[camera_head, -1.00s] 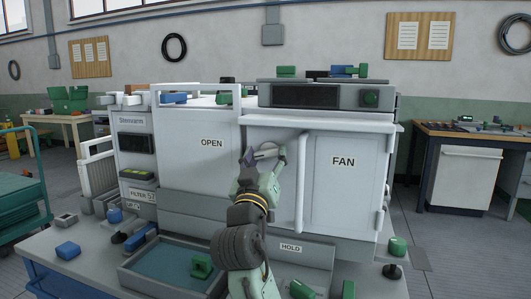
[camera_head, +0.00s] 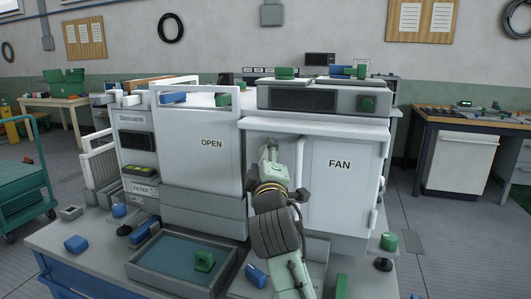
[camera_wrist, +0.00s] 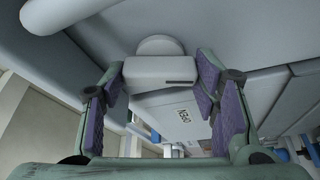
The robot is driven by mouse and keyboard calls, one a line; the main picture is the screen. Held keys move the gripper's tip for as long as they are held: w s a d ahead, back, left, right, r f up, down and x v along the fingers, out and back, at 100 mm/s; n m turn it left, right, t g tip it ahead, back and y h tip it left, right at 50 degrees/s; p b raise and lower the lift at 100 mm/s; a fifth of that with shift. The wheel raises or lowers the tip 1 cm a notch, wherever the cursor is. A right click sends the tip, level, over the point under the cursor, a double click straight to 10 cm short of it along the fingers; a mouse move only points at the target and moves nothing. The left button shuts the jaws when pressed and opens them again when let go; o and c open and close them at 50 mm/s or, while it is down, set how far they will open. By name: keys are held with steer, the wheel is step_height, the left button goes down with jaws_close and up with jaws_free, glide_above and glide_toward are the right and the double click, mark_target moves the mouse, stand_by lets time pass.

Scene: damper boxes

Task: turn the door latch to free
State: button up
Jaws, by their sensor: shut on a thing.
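The door latch (camera_wrist: 155,69) shows in the wrist view as a pale grey block in front of a round base. My gripper (camera_wrist: 159,76) has one purple-padded finger at each side of it and is shut on it. In the head view my gripper (camera_head: 269,147) reaches up to the front of the white cabinet, between the OPEN panel (camera_head: 190,165) and the FAN door (camera_head: 342,195). The latch is hidden behind my gripper there.
A grey tray (camera_head: 135,270) with a green piece (camera_head: 204,261) stands in front on the bench. Blue and green blocks lie about it. A vertical door handle (camera_head: 299,165) is close on the right of my gripper.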

steer(key=shift+r+n+g+y+p, duration=0.1)
steer(key=shift+n+g+y+p, duration=0.45)
steer(key=shift+n, duration=1.45)
steer(key=shift+g+h, duration=0.25)
steer(key=o, duration=1.2)
steer(key=shift+c, duration=0.2)
steer(key=s, duration=0.7)
steer(key=shift+s+d, duration=0.3)
